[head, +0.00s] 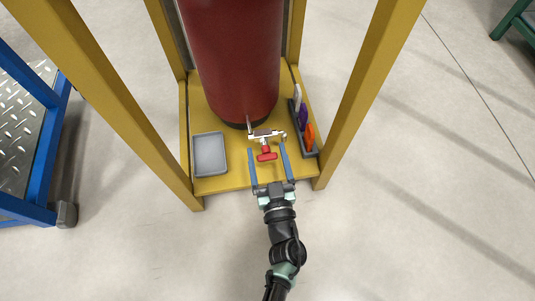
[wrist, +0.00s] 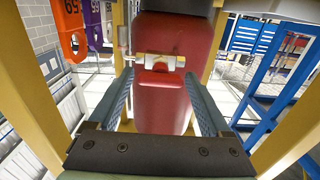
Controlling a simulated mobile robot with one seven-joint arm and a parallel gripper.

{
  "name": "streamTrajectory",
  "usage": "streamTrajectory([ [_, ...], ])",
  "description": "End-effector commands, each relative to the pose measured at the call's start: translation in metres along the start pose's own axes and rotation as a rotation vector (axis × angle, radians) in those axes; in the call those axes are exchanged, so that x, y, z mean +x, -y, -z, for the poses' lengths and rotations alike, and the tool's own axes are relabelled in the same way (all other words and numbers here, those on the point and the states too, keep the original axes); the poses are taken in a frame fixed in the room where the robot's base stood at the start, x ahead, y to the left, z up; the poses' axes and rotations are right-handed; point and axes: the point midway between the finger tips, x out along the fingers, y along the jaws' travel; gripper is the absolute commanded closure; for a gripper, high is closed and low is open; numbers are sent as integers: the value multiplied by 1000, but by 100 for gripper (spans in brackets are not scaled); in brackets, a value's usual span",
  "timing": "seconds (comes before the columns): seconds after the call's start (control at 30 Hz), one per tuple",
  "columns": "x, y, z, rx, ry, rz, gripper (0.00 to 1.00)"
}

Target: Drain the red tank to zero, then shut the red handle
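The red tank (head: 235,60) stands upright in a yellow frame; it also fills the middle of the wrist view (wrist: 160,105). A pale, brass-coloured pipe fitting at its base carries the red handle (head: 266,156), seen end-on and small in the wrist view (wrist: 159,67). My gripper (head: 266,147) is open, with one blue finger on each side of the handle. In the wrist view the open fingers (wrist: 158,74) have a clear gap between them, and I see no contact. I cannot make out a gauge reading or the tank's level.
A grey tray (head: 209,155) lies on the yellow base, left of the handle. A dark rack with white, purple and orange tags (head: 309,136) stands at the right. Yellow posts (head: 355,95) flank the opening. A blue frame (head: 50,140) stands further left.

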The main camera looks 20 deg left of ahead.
Motion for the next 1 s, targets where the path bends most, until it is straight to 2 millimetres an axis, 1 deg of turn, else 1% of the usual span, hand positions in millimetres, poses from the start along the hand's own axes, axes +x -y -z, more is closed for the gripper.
streamTrajectory([
  [0.03,0,0,0,0,0,0,29],
  [0.17,0,0,0,0,0,0,52],
  [0.2,0,0,0,0,0,0,60],
  [0.27,0,0,0,0,0,0,70],
  [0.3,0,0,0,0,0,0,78],
  [0.4,0,0,0,0,0,0,93],
  [0.57,0,0,0,-8,0,0,93],
  [0.73,-1,0,0,-53,1,0,93],
  [0.87,-1,1,0,-125,1,0,93],
  [1.0,-1,1,0,-234,1,0,93],
])
